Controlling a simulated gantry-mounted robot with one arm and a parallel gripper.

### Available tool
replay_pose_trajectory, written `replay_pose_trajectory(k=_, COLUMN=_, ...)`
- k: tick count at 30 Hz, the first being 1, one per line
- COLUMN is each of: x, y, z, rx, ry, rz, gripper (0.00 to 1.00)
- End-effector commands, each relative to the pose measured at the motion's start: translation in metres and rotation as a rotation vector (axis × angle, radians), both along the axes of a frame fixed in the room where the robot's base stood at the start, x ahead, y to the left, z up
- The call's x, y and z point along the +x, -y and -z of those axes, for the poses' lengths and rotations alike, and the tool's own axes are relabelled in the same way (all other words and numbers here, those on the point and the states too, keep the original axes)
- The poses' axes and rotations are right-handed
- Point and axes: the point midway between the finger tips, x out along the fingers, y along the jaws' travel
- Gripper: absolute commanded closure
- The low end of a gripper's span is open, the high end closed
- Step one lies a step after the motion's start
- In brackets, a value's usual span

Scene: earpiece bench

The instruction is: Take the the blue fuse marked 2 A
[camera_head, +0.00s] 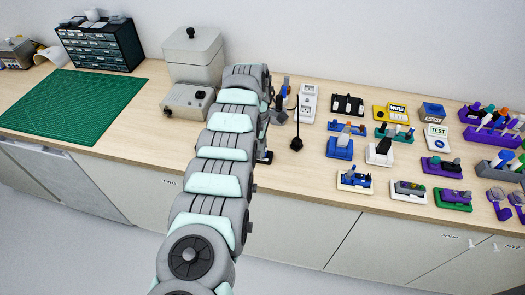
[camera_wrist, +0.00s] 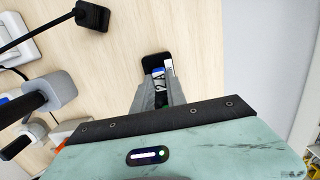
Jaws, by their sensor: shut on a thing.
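In the wrist view, my gripper (camera_wrist: 160,90) points down at the bench, its two grey fingers shut on the blue fuse (camera_wrist: 158,71). The fuse shows a blue end and a pale label with dark marking, read sideways, that looks like "2 A". A black block or holder (camera_wrist: 151,58) lies just beyond the fingertips. I cannot tell whether the fuse still touches it. In the head view my arm hides the gripper and fuse; only a small dark piece (camera_head: 265,157) shows beside the arm near the bench's front edge.
A black block on a cable (camera_wrist: 92,15) lies nearby, also seen right of my arm (camera_head: 296,143). Grey-capped items (camera_wrist: 62,86) stand close at left in the wrist view. Several coloured holders fill the bench's right side. The green mat (camera_head: 75,105) at left is bare.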

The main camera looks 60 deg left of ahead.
Motion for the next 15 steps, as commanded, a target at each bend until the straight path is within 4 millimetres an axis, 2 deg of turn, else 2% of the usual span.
replay_pose_trajectory(k=9, x=0.001, y=0.0, z=-0.062, rx=0.001, ry=0.001, rz=0.0, gripper=1.0)
replay_pose_trajectory(k=15, x=0.002, y=0.0, z=-0.087, rx=0.002, ry=0.002, rz=0.002, gripper=1.0)
